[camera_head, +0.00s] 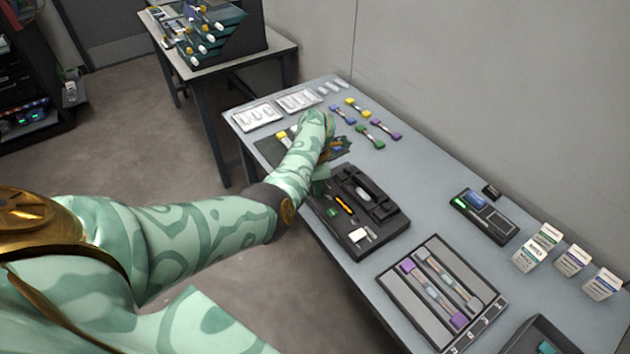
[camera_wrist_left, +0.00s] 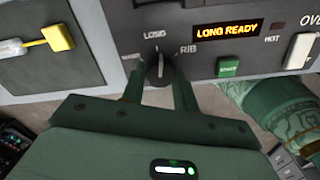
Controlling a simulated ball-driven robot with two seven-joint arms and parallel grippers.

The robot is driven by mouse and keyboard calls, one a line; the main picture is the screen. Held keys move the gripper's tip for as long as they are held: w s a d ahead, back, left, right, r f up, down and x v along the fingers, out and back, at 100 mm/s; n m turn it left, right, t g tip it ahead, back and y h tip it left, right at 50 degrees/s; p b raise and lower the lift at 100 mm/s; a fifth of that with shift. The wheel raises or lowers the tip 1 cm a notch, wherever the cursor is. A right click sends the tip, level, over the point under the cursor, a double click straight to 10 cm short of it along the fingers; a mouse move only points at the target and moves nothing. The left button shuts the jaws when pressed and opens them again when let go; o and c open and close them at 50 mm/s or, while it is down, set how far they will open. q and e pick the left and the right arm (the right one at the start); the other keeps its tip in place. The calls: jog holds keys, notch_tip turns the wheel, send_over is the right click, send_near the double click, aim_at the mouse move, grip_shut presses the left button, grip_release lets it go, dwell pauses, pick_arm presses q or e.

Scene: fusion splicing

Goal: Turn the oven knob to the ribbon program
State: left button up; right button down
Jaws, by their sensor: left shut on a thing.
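The oven (camera_head: 384,222) is a dark unit near the table's front edge. In the left wrist view its front panel (camera_wrist_left: 215,64) has an amber display (camera_wrist_left: 228,29) reading LONG READY and a green button (camera_wrist_left: 229,67). My left gripper (camera_wrist_left: 159,88) is shut on the knob, with one finger on each side. In the head view this gripper (camera_head: 320,186) is at the oven's left end, and the knob cannot be made out. My right gripper is not seen.
A dark mat (camera_head: 268,151) with connectors lies left of the oven. A grey tray (camera_head: 392,286) with splice pieces is to its right. Coloured connectors (camera_head: 369,137) and white trays (camera_head: 257,115) are at the back. Small white boxes (camera_head: 537,248) stand at the right.

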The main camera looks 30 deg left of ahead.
pick_arm(q)
jog(key=m+p, duration=0.1)
jog(key=m, duration=0.3)
jog(key=shift+r+m, duration=0.1)
jog(key=shift+m, duration=0.2)
jog(key=shift+m+p, duration=0.8)
jog(key=shift+m, duration=1.5)
jog(key=o, duration=1)
jog(key=shift+c, duration=0.2)
notch_tip(320, 180, up, 16)
jog(key=p, duration=0.9)
jog(key=shift+p, duration=0.4)
